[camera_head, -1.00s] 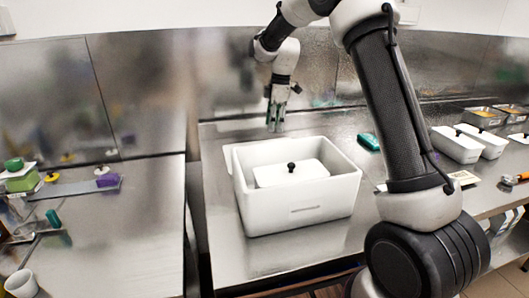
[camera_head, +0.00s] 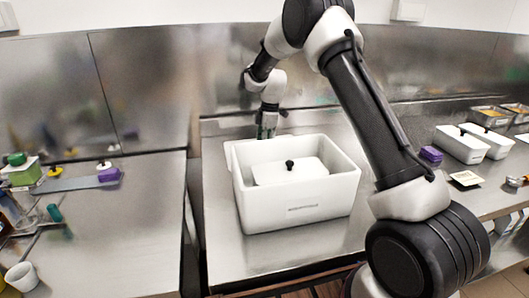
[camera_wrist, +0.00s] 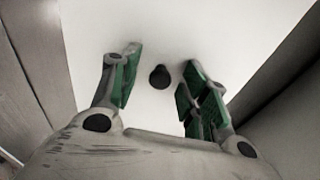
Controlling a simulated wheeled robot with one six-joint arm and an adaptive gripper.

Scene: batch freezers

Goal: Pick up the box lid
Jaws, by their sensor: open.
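A large open white box (camera_head: 294,204) stands on the steel counter. A smaller white lid (camera_head: 315,172) with a black knob (camera_head: 290,164) shows inside it. A white panel edge (camera_head: 228,150) shows just behind the box's back left corner, mostly hidden. My gripper (camera_head: 267,133) points down behind the box's back rim; its fingertips are partly hidden in the head view. In the wrist view, my gripper (camera_wrist: 161,62) is open, its green-padded fingers either side of a black knob (camera_wrist: 160,77) on a flat white lid (camera_wrist: 165,25). The knob is not gripped. I cannot tell whether the fingers touch the lid.
White tubs (camera_head: 462,144) with black knobs stand at the right. A purple block (camera_head: 431,155) lies near my arm. A steel back wall (camera_head: 225,70) rises behind the counter. A gap separates the left counter (camera_head: 125,215), which has bare room in front.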

